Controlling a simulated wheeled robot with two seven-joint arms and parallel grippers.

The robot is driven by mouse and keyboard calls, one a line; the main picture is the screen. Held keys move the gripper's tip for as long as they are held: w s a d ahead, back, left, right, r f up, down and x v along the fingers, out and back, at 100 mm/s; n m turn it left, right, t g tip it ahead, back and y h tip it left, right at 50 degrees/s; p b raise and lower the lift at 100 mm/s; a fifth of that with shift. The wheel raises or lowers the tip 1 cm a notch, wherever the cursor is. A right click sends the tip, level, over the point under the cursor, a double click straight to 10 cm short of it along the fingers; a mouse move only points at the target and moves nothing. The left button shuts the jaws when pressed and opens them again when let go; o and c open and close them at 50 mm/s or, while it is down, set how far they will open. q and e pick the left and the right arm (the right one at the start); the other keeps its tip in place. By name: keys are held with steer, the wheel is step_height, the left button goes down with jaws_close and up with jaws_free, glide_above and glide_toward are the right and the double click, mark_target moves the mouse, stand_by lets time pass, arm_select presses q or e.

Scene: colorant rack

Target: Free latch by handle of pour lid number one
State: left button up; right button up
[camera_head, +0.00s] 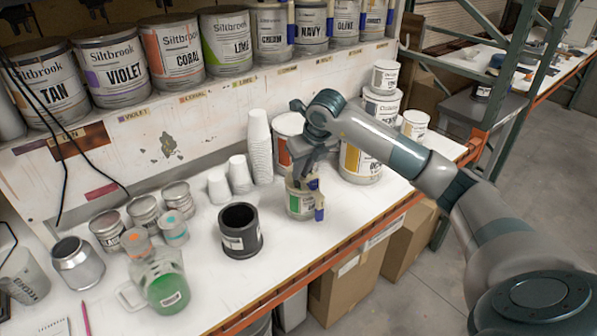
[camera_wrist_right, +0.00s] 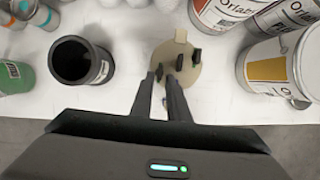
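A small can with a green label (camera_head: 301,205) stands on the white bench in the head view, with a beige pour lid on top and blue-and-yellow parts at its right side. In the right wrist view the round beige lid (camera_wrist_right: 190,74) shows from above, with a pale tab and small dark parts on it. My right gripper (camera_wrist_right: 160,80) points at the lid's near left edge; it also shows over the can in the head view (camera_head: 306,176). Its fingers have a narrow gap, with a small dark piece near the tips; whether they grip it is unclear. My left gripper is not in view.
A black cup (camera_head: 240,243) stands left of the can, and a pitcher with green liquid (camera_head: 166,291) is further left. White paper cups (camera_head: 259,150) and larger paint cans (camera_head: 360,162) stand behind. The bench's orange front edge (camera_head: 335,248) is close by.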

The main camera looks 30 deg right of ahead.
mark_target(297, 183)
steer(key=shift+p+x, duration=0.7)
steer(key=shift+x, duration=1.45)
jaws_close()
